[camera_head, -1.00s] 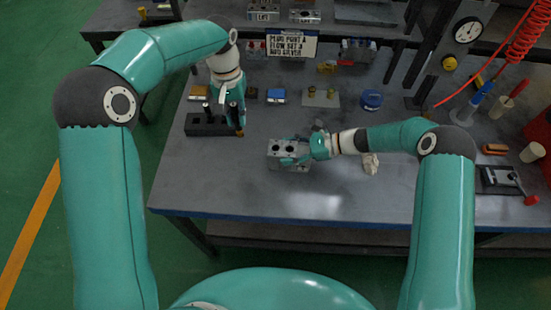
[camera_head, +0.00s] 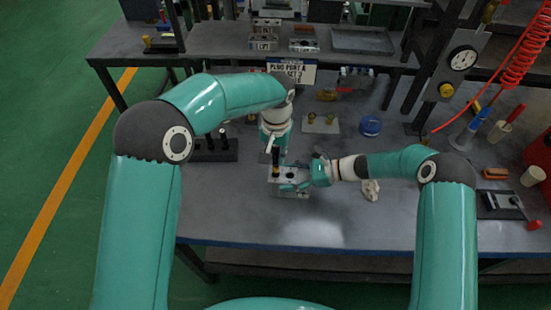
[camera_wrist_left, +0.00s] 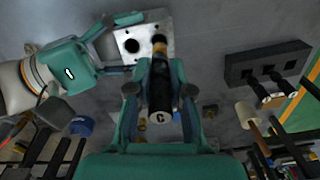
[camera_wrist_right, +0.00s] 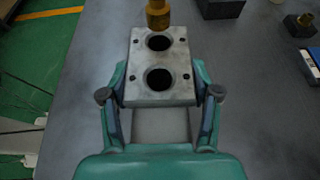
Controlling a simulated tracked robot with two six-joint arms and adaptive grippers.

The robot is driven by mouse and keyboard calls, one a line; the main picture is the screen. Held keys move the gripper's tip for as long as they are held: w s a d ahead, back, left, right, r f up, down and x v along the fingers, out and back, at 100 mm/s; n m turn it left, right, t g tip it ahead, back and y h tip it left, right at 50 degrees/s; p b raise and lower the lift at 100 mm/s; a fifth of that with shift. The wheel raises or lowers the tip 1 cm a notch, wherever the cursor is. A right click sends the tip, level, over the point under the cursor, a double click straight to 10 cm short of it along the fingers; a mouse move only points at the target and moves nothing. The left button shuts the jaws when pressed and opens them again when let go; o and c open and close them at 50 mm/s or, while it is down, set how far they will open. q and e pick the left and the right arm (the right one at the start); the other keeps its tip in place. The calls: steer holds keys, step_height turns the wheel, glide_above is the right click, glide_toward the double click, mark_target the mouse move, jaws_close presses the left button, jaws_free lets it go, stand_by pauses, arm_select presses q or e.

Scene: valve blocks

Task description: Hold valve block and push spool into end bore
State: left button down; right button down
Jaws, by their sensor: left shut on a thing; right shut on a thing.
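The grey metal valve block (camera_head: 288,190) is on the table, and its upper face shows two round bores in the right wrist view (camera_wrist_right: 160,70). My right gripper (camera_head: 297,184) is shut on its sides, one finger on each side. My left gripper (camera_head: 276,150) is shut on the spool (camera_wrist_left: 160,90), a dark cylinder with a brass-coloured tip and a "C" on its end. The spool is roughly upright, tip down. The tip (camera_wrist_right: 158,14) shows by the block's far end in the right wrist view, near the far bore. Any contact with the block is unclear.
A black rack (camera_head: 215,152) with other spools stands left of the block. A sign (camera_head: 292,72), a plate with brass fittings (camera_head: 321,124) and a blue round part (camera_head: 370,126) lie behind. A crumpled cloth (camera_head: 371,190) lies to the right. The front of the table is clear.

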mark_target(276, 161)
arm_select(q)
steer(key=shift+f, duration=0.9)
steer(key=shift+f, duration=0.1)
steer(key=shift+f, duration=0.5)
steer(key=c, duration=1.1)
jaws_free()
steer(key=shift+o, duration=0.2)
step_height(276, 161, up, 13)
steer(key=shift+r, duration=0.1)
